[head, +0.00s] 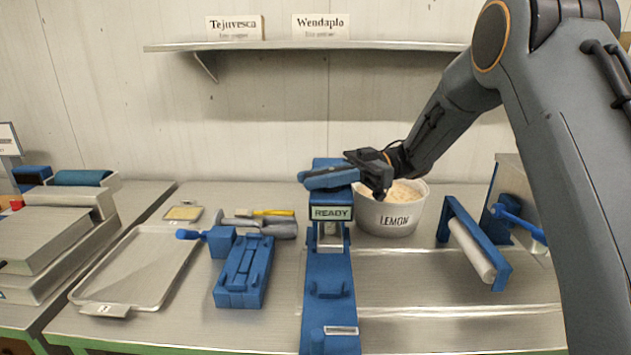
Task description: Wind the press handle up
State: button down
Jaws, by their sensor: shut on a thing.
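The blue press (329,275) stands upright at the middle of the table, with a READY sign (331,213) on its front. Its blue handle (327,180) lies across the top of the press, roughly level. My gripper (366,176) is at the right end of the handle and shut on it. My wrist hides part of the handle's right end. My arm comes in from the right above the table.
A white tub marked LEMON (390,212) stands right behind the press, close under my wrist. A blue roller frame (474,243) is to the right. A blue clamp fixture (243,275) and a metal tray (140,270) are to the left. A shelf (300,45) hangs above.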

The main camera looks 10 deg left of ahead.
jog(key=shift+s+d+r+n+g+h+p, duration=0.1)
jog(key=shift+n+g+h+p, duration=0.2)
jog(key=shift+n+g+h, duration=0.15)
jog(key=shift+s+d+n+g+h+p, duration=0.1)
jog(key=shift+n+g+h+p, duration=0.25)
jog(key=shift+g, duration=0.2)
jog(key=c, duration=1.6)
grip_release()
jog(key=shift+c, duration=0.2)
jog(key=shift+w+t+b, duration=0.1)
jog(key=shift+t+b, duration=0.2)
jog(key=shift+b, duration=0.05)
